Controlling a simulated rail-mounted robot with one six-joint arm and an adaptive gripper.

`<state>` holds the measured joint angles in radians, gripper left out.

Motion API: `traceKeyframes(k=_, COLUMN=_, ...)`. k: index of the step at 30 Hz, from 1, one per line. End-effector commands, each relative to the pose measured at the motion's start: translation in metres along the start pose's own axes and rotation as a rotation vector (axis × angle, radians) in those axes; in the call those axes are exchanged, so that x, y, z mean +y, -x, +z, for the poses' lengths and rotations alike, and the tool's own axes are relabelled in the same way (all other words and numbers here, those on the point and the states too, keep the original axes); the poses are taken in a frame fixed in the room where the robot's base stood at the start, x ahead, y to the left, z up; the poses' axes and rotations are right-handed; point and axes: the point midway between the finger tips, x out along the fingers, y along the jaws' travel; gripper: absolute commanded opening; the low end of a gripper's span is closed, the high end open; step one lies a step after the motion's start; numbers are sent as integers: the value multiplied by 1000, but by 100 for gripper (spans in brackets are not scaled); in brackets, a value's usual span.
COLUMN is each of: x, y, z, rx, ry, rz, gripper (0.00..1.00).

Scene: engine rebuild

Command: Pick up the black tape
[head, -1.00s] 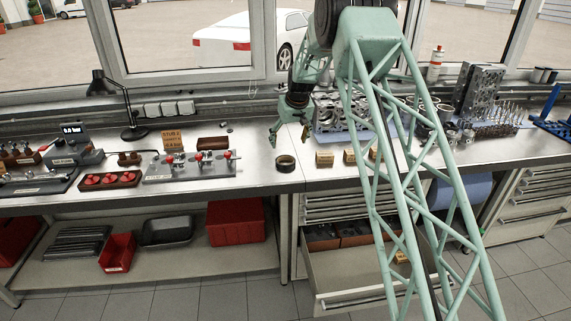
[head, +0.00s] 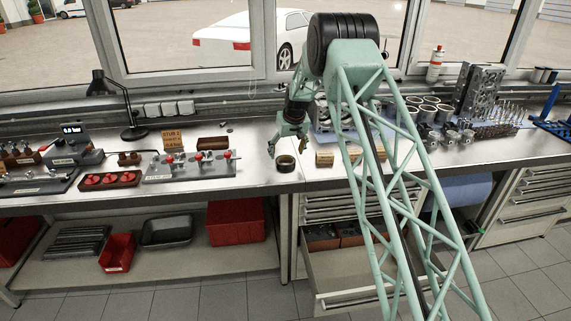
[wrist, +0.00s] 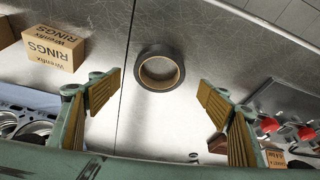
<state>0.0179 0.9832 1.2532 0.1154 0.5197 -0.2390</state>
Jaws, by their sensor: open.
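The black tape (head: 285,163) is a dark roll with a tan inner core, lying flat on the metal workbench. In the wrist view the tape (wrist: 159,68) lies ahead of my gripper, between the lines of its two fingers and near a seam in the bench top. My gripper (wrist: 158,95) is open and empty, with yellow-brown pads spread wider than the roll. In the head view my gripper (head: 288,146) is just above and behind the tape. It does not appear to touch the tape.
Small cardboard "RINGS" boxes (wrist: 53,46) stand to one side of the tape. A fixture with red knobs (head: 190,167) stands to the left in the head view. A drawer (head: 350,275) is open below the bench. The bench right around the tape is clear.

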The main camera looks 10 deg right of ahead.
Motion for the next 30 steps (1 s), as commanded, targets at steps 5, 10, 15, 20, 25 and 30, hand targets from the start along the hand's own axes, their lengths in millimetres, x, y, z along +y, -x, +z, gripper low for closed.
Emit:
traceKeyframes(k=5, x=0, y=-4, z=0, rx=0, ry=0, rz=0, gripper=71)
traceKeyframes(k=10, x=0, y=-4, z=0, rx=0, ry=0, rz=0, gripper=71)
traceKeyframes(k=15, x=0, y=-5, z=0, rx=0, ry=0, rz=0, gripper=71)
traceKeyframes(k=20, x=0, y=-11, z=1, rx=-1, ry=0, rz=0, gripper=71)
traceKeyframes(k=25, x=1, y=-24, z=3, rx=0, ry=0, rz=0, gripper=71)
traceKeyframes(k=30, x=2, y=-41, z=5, rx=0, ry=0, rz=0, gripper=71)
